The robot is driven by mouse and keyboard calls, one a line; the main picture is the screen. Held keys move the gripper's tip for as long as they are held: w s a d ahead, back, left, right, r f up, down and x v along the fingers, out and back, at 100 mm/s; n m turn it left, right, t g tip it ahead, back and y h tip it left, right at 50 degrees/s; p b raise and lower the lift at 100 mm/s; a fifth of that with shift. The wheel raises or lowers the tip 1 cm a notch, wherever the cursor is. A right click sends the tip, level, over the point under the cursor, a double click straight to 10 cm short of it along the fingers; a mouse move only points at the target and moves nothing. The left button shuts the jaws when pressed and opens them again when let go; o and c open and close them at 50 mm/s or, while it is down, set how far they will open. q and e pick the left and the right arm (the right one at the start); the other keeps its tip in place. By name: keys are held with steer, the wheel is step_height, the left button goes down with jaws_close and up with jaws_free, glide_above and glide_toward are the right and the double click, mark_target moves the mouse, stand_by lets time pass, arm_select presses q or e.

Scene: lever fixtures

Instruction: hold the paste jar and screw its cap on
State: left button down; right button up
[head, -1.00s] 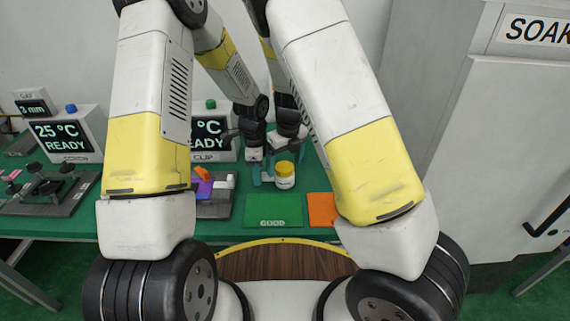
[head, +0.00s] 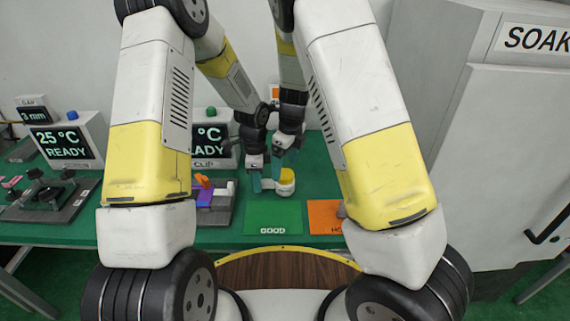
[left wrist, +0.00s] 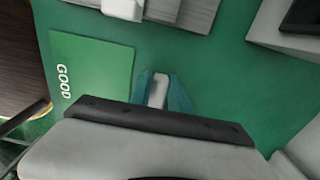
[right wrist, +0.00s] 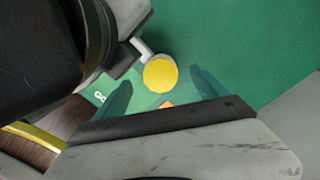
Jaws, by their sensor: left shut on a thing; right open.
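The paste jar (head: 285,189) is white and stands upright on the green table, behind the green GOOD mat. Its yellow cap (head: 287,175) sits on top; whether it is threaded down I cannot tell. My left gripper (head: 257,183) is low at the jar's left, shut on a narrow white piece (left wrist: 158,91), which looks like the jar's handle. The rest of the jar is hidden in the left wrist view. My right gripper (head: 284,163) is open above the jar. In the right wrist view the cap (right wrist: 160,75) shows from above, between and just beyond the spread fingertips (right wrist: 162,82).
The GOOD mat (head: 273,217) and an orange mat (head: 324,215) lie at the table's front. A grey fixture with purple and orange parts (head: 208,197) stands left of the jar. Display boxes (head: 70,142) stand at the back left. A large grey cabinet (head: 500,150) is at right.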

mark_target(285, 173)
steer(key=n, duration=0.3)
steer(key=shift+f, duration=0.1)
steer(key=shift+f, duration=1.45)
